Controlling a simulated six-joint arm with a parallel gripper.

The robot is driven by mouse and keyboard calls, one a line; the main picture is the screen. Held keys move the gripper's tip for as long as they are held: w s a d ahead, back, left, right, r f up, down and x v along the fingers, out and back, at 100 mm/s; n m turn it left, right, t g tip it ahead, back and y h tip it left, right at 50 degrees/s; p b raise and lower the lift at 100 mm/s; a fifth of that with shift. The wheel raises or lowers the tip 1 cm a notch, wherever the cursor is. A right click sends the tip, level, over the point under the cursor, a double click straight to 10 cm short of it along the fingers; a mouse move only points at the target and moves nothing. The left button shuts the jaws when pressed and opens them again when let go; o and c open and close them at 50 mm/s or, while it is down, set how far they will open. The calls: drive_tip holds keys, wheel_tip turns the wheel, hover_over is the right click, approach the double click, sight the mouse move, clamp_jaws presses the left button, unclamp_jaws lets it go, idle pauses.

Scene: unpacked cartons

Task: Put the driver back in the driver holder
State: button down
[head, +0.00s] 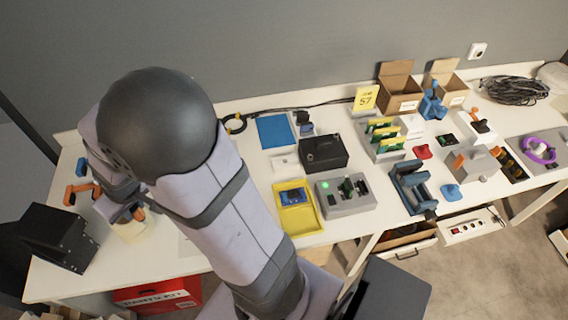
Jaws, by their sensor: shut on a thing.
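My gripper (124,210) is at the left end of the table, mostly hidden behind my own arm. It is shut on a small orange-and-dark thing, which seems to be the driver (138,213); its shape is hard to make out. Just below it stands a pale, round, cup-like thing (132,231), perhaps the driver holder. I cannot tell whether the driver touches it. Left of the gripper is an orange and blue item (70,195), too small to identify surely.
A black box (57,238) stands at the table's front left corner. A yellow tray (297,220), a grey fixture with a green light (345,193) and a black case (324,153) fill the middle. Several fixtures, tools and open cartons (399,90) crowd the right.

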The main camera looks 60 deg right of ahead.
idle(0.6)
drive_tip(key=s+d+f+m+g+h, duration=0.1)
drive_tip(key=s+d+m, duration=0.4)
drive_tip(key=d, duration=0.9)
drive_tip(key=s+d+f+m+g+h+p, duration=0.1)
drive_tip(key=s+d+m, duration=0.5)
drive_tip(key=d, duration=0.9)
drive_tip(key=s+d+f+m+g+h, duration=0.1)
drive_tip(key=s+d+m, duration=0.4)
drive_tip(key=d, duration=0.9)
drive_tip(key=shift+s+d+f+m+g+h+p, duration=0.2)
drive_tip(key=shift+s+d+m+g+h+p, duration=0.15)
drive_tip(key=shift+m+g+h, duration=0.5)
drive_tip(key=shift+a, duration=0.1)
drive_tip(key=shift+f, duration=0.25)
